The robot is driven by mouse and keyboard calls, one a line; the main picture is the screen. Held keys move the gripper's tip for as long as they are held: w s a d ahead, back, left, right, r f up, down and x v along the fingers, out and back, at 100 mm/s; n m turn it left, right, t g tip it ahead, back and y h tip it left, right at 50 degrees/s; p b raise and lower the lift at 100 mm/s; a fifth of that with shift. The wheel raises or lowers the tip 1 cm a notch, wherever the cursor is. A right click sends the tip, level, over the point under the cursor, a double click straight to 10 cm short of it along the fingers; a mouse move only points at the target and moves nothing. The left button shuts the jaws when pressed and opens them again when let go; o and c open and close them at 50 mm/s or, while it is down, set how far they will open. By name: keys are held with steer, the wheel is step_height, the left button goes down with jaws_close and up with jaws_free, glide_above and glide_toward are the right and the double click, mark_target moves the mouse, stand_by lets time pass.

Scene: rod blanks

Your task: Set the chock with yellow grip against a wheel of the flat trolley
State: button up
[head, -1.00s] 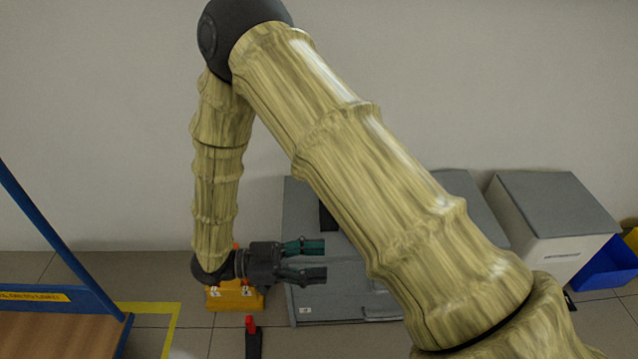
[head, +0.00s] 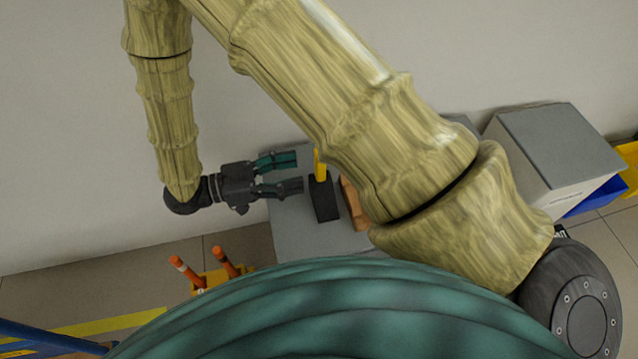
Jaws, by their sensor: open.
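The chock with yellow grip (head: 323,201) is a dark block with an upright yellow handle, standing on a grey surface in the middle of the head view. My gripper (head: 299,173) is open and empty, its fingers pointing right toward the chock. The fingertips are just left of the chock in the picture; I cannot tell whether they touch it. A blue frame part (head: 45,337), seemingly of the flat trolley, shows at the lower left edge. The trolley's wheels are not in view.
A brown object (head: 352,207) sits right of the chock, partly behind my arm. A yellow item with two orange posts (head: 206,281) stands on the floor at lower left. A grey-topped white box (head: 553,160) and a blue bin (head: 592,199) are at right. Yellow tape (head: 110,323) marks the floor.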

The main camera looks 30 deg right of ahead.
mark_target(315, 170)
steer(key=shift+x, duration=1)
steer(key=b+x, duration=0.1)
steer(key=x, duration=0.1)
steer(key=b+x, duration=0.1)
steer(key=shift+s+d+f, duration=0.2)
steer(key=shift+d+f, duration=0.05)
steer(key=shift+d, duration=0.1)
steer(key=shift+s+d+r+b, duration=0.15)
steer(key=shift+d+b, duration=0.25)
steer(key=shift+d, duration=0.2)
jaws_close()
